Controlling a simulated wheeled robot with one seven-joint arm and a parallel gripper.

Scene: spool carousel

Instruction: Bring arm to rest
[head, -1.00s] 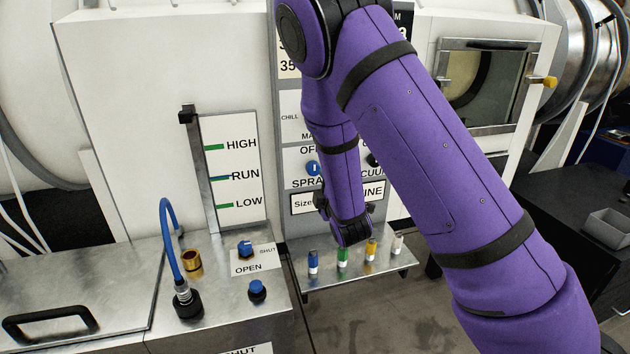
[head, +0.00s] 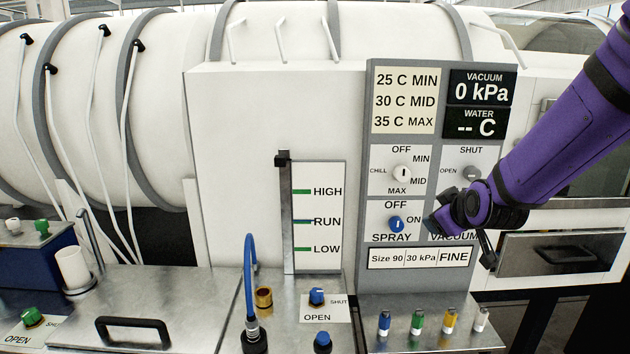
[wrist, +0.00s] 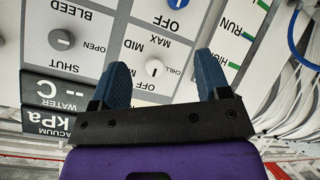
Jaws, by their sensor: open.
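My purple arm (head: 565,128) comes in from the right in the head view. My gripper (head: 460,238) is in front of the right side of the grey control panel (head: 437,68), covering part of the vacuum control area. In the wrist view, the two blue fingers of my gripper (wrist: 162,60) stand wide apart with nothing between them but the panel behind. That view shows the panel upside down. The chill dial (wrist: 154,67) appears between the fingers, and the bleed knob (wrist: 62,40) is to their left. I cannot tell the exact gap to the panel; no contact shows.
The blue spray knob (head: 396,224) is just left of my gripper. Several coloured vials stand on the metal shelf (head: 455,343) below. A blue hose (head: 249,270) rises from the steel counter. A drawer (head: 560,254) is at right.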

